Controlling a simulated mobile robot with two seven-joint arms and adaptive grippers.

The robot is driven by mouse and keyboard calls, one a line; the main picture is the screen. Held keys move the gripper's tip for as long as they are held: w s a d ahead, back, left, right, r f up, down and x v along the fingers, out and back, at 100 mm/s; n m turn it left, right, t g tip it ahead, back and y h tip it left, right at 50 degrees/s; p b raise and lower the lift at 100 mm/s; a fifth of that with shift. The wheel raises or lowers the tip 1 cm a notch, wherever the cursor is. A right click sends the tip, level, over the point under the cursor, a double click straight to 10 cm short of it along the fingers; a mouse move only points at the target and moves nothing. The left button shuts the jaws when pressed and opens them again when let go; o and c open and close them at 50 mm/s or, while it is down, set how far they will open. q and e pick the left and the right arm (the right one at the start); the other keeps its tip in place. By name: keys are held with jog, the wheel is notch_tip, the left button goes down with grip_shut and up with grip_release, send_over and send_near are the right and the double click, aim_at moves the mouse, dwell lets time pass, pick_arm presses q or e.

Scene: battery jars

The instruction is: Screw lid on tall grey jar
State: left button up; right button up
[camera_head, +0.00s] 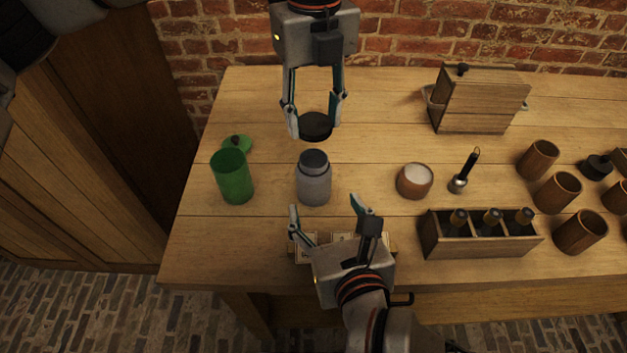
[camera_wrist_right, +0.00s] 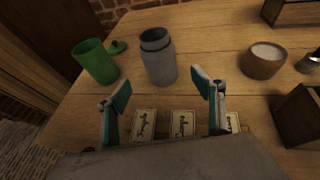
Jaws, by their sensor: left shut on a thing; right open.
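The tall grey jar (camera_head: 314,183) stands upright and open on the table, its dark mouth facing up. It also shows in the right wrist view (camera_wrist_right: 160,62), in front of the open fingers. My left gripper (camera_head: 317,118) is shut on a dark round lid (camera_head: 315,126) behind the jar in the head view, apart from its mouth. My right gripper (camera_head: 330,212) is open and empty on the near side of the jar. Its two fingers also show in the right wrist view (camera_wrist_right: 163,92), with a gap between them and the jar.
A green jar (camera_head: 233,177) with a green lid (camera_head: 237,143) behind it stands left of the grey jar. A bowl of white stuff (camera_head: 415,181) and a bottle crate (camera_head: 478,243) are to the right. Small cards (camera_wrist_right: 183,124) lie under my right gripper.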

jog(key=x, duration=1.2)
jog(key=shift+d, duration=0.1)
jog(key=shift+c, duration=0.4)
jog(key=c, duration=1.6)
pick_arm(q)
send_over(314, 149)
jog(key=s, duration=0.2)
jog(key=shift+s+f, duration=0.2)
jog(key=shift+f, duration=2.3)
pick_arm(e)
jog(key=shift+c, duration=0.2)
pick_arm(q)
jog(key=shift+f, duration=0.1)
jog(key=shift+f, duration=0.8)
jog(key=shift+f, duration=0.55)
